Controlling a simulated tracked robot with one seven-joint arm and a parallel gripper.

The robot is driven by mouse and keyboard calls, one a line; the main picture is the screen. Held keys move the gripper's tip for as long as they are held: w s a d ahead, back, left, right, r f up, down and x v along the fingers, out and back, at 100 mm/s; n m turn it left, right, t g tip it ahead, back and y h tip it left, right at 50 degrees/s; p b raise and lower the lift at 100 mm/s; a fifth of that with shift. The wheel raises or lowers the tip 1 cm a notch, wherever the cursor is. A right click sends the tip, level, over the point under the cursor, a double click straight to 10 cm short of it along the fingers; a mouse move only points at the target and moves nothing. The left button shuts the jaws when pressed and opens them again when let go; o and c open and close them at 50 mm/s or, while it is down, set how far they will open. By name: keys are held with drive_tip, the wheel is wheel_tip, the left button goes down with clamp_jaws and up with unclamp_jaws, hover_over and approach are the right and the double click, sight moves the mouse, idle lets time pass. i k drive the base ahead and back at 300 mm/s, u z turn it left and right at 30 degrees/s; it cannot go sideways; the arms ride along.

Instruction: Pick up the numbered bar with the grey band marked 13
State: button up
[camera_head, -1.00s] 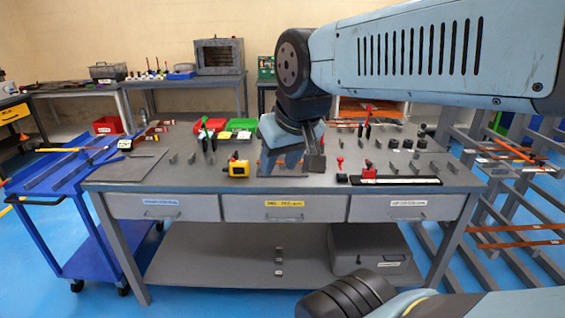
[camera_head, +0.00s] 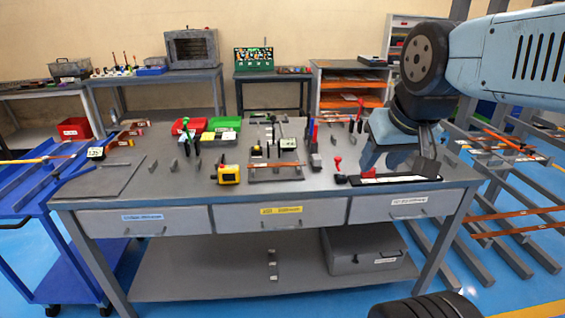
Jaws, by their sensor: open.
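Copper-coloured bars show in several places, and I cannot read a 13 on any of them. One bar (camera_head: 277,164) lies across supports in the middle of the workbench. Others rest on the rack at the right, such as one bar (camera_head: 503,139) on its upper arms and another bar (camera_head: 518,214) lower down. Banded bar ends (camera_head: 126,134) lie by a white number tag at the left, over the blue cart. My gripper (camera_head: 427,168) is open and empty above the right part of the workbench, apart from these bars. My arm hides part of the rack.
The grey workbench (camera_head: 225,192) holds a yellow device (camera_head: 229,174), red and green bins (camera_head: 224,124), upright hand tools and a black-and-white strip (camera_head: 395,180). The blue cart (camera_head: 45,225) stands at the left. The rack's grey arms (camera_head: 480,240) jut out at the right.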

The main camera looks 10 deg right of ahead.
sight(250, 166)
drive_tip(key=z, duration=0.1)
drive_tip(key=i, duration=1)
drive_tip(key=u, duration=0.05)
